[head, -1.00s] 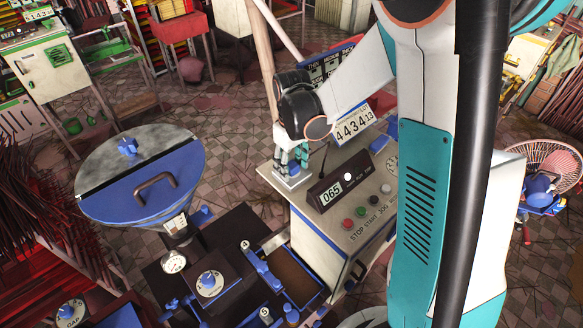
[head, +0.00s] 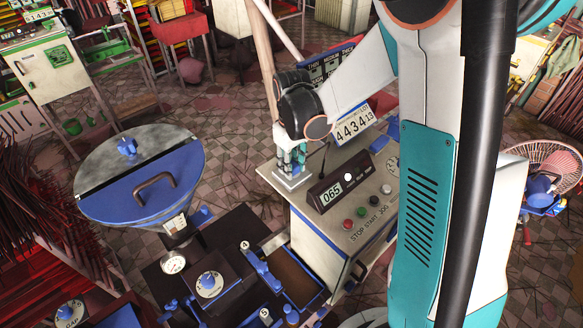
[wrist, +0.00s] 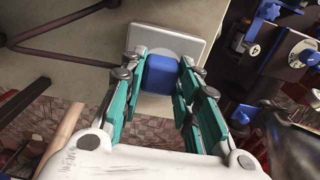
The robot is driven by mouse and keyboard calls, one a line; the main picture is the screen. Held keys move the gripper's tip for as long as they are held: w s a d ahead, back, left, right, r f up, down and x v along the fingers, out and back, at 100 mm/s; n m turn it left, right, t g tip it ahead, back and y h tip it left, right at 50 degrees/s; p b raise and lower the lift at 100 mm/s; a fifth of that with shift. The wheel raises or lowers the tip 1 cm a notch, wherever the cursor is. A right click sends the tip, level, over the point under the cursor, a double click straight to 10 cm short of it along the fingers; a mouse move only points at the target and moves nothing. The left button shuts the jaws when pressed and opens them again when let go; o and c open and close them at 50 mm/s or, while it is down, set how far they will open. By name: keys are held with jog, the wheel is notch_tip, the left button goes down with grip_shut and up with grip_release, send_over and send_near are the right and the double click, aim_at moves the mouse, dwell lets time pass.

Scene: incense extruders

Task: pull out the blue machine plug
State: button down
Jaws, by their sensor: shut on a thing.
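The blue machine plug (wrist: 160,75) is a rounded blue block against a pale grey square socket plate (wrist: 172,40) in the wrist view. My gripper (wrist: 161,84) has its teal fingers on both sides of the plug and is shut on it. In the head view my gripper (head: 290,163) points down over the same plate (head: 292,181), at the far left corner of the blue-trimmed machine's top (head: 335,215). The plug is largely hidden by the fingers there. I see no clear gap between plug and plate.
A dark 065 display box (head: 342,189) stands just right of my gripper, with several buttons in front of it. A blue-lidded hopper (head: 140,185) is at left. Open tiled floor lies left of the machine.

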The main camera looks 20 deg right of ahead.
jog(key=shift+r, duration=0.1)
jog(key=shift+r+p, duration=1.7)
jog(key=shift+r, duration=1.25)
